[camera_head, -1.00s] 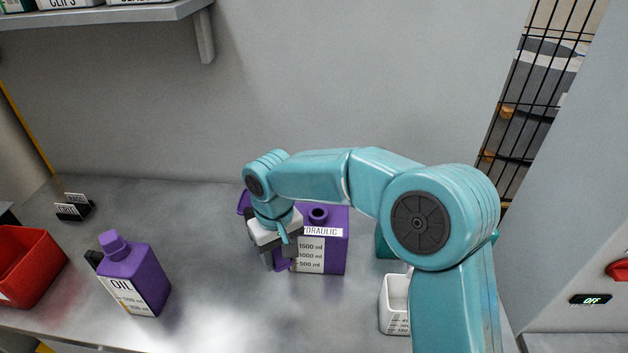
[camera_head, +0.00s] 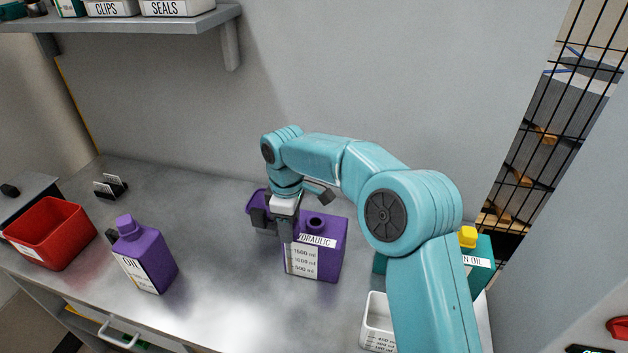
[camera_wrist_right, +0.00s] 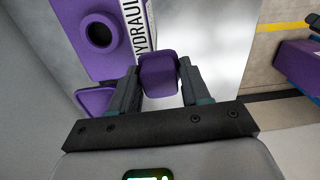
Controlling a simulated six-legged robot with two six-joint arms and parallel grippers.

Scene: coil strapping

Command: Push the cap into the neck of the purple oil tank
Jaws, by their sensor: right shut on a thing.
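The purple tank labelled HYDRAULIC (camera_head: 330,255) stands upright on the bench in the head view. Its round neck (camera_head: 315,222) is open and dark inside; the neck also shows at the upper left of the right wrist view (camera_wrist_right: 100,32). My right gripper (camera_head: 271,226) is just left of the neck, beside the tank top. In the right wrist view its fingers are shut on a purple cap (camera_wrist_right: 158,75), apart from the neck. In the head view the fingers mostly hide the cap. My left gripper is not in view.
A purple OIL bottle (camera_head: 147,262) with its own cap stands to the left, near a red bin (camera_head: 50,234). A white measuring container (camera_head: 378,325) and a teal tank with a yellow cap (camera_head: 480,270) are at the right, partly behind my arm. The bench between bottle and tank is clear.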

